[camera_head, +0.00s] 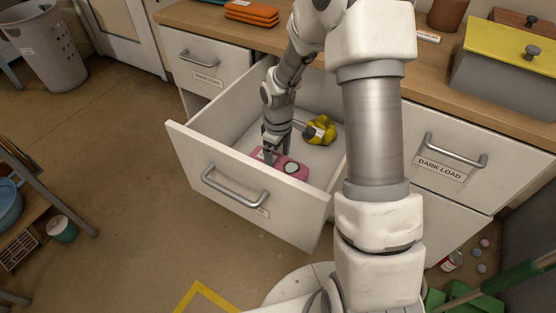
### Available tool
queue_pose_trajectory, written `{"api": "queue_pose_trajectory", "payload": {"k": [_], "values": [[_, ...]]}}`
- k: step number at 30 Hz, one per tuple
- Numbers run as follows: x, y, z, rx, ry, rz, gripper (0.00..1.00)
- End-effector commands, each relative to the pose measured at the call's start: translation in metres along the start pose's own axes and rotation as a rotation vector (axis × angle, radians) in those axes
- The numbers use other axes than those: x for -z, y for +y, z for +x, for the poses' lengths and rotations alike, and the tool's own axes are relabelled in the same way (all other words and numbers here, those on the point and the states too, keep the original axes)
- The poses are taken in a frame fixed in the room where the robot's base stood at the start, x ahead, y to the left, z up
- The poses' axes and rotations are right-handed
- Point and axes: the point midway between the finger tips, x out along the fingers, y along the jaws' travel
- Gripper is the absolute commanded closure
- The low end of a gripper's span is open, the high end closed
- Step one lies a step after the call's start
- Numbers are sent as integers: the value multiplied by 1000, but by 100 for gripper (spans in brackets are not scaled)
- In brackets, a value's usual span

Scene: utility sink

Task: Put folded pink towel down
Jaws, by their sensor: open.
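The folded pink towel (286,166) lies in the open drawer (222,178), near its front wall. It has a dark-edged white patch on it. My gripper (270,153) reaches down into the drawer at the towel's left end. It is open; its fingertips are small and partly hidden, so I cannot tell whether they touch the towel. The drawer's front wall hides part of the towel's lower edge.
A yellow item (320,130) lies further back in the drawer, right of my gripper. Folded orange cloths (252,12) lie on the wooden counter above. A closed "DARK LOAD" drawer (443,165) is at right. Bare drawer floor shows around the yellow item.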

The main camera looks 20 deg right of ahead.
Motion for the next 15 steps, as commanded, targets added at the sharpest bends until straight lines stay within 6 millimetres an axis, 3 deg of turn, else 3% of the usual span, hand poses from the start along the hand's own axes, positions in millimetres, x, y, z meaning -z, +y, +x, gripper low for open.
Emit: {"api": "queue_pose_trajectory", "payload": {"k": [1,6,15], "values": [[0,1,-17,-3,3,0,0],[0,1,-56,-3,2,0,0],[0,0,-98,-1,1,0,0]]}}
